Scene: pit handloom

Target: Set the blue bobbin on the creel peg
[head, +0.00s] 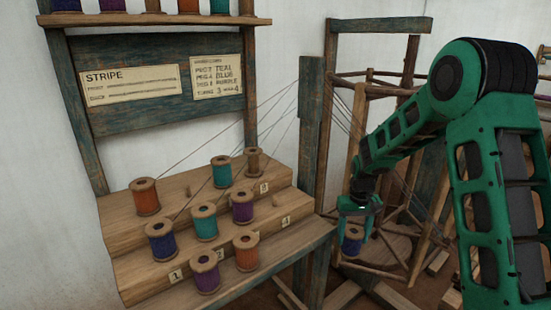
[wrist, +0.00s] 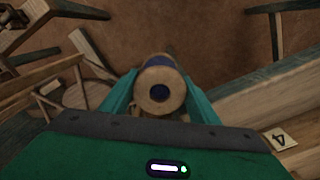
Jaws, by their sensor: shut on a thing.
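My gripper (head: 356,212) is shut on a blue bobbin (head: 352,241), holding it upright in the air to the right of the creel. In the wrist view the bobbin (wrist: 160,88) sits between the two green fingers, its pale wooden end and dark centre hole facing the camera. The stepped wooden creel (head: 130,268) carries several bobbins in rows. A number tag reading 4 (head: 285,221) is on a step face at its right end; the tag also shows in the wrist view (wrist: 282,139).
Blue (head: 160,240), teal (head: 204,222) and purple (head: 242,206) bobbins fill the middle step. A written card (head: 217,77) hangs behind. A wooden post (head: 311,135) stands at the creel's back right, with thin threads crossing near it. Loom beams (head: 380,25) lie behind my arm.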

